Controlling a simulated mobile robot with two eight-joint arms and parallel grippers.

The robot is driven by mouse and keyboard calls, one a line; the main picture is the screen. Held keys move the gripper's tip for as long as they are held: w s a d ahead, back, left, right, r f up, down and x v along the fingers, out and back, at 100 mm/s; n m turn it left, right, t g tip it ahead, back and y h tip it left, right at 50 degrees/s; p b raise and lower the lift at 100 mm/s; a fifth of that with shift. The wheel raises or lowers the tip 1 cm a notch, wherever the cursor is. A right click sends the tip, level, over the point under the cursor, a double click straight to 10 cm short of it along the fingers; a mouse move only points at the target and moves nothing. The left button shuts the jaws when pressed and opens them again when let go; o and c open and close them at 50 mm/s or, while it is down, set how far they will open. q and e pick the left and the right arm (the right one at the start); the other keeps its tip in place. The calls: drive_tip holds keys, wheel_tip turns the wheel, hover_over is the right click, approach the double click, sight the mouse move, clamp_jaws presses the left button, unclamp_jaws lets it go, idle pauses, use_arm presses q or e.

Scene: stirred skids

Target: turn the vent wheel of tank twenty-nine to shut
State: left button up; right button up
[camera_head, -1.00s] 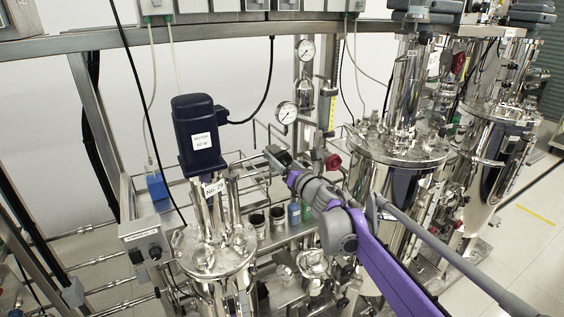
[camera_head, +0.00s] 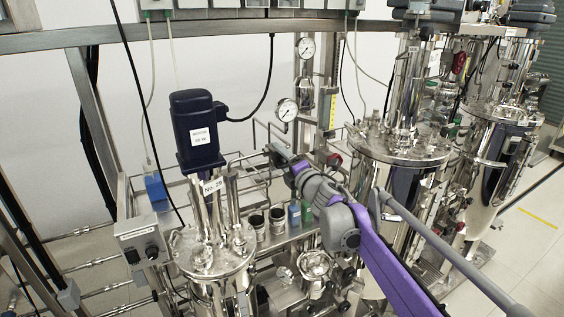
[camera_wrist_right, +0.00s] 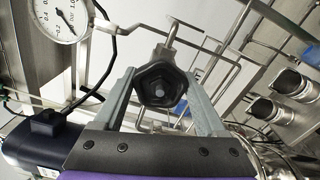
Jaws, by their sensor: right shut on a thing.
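Tank twenty-nine (camera_head: 213,262) is a shiny steel vessel at lower left centre in the head view, with a "No. 29" label (camera_head: 212,187) and a dark blue motor (camera_head: 197,130) on top. The vent wheel (camera_wrist_right: 160,85) is a black, lobed knob on a steel stem in the right wrist view. My right gripper (camera_wrist_right: 162,78) is shut on it, one grey finger on each side. In the head view my right gripper (camera_head: 277,156) is small, behind and right of the motor, and the wheel is hard to make out there. My left gripper is not in view.
Bent steel pipes run close around the wheel. A pressure gauge (camera_head: 287,110) and a yellow-marked tube (camera_head: 327,108) stand behind my right gripper. A grey switch box (camera_head: 143,240) stands left of the tank. Larger steel tanks (camera_head: 400,145) stand at right.

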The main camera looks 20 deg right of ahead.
drive_tip(key=m+b, duration=0.1)
drive_tip(key=m, duration=0.4)
drive_tip(key=shift+m, duration=0.4)
drive_tip(key=m+b, duration=0.1)
drive_tip(key=m, duration=0.4)
drive_tip(key=shift+b, duration=0.3)
drive_tip(key=m+b, duration=0.1)
drive_tip(key=m, duration=0.4)
drive_tip(key=shift+m, duration=0.4)
drive_tip(key=m+b, duration=0.1)
drive_tip(key=m, duration=0.3)
drive_tip(key=shift+m, duration=0.3)
drive_tip(key=o, duration=1.3)
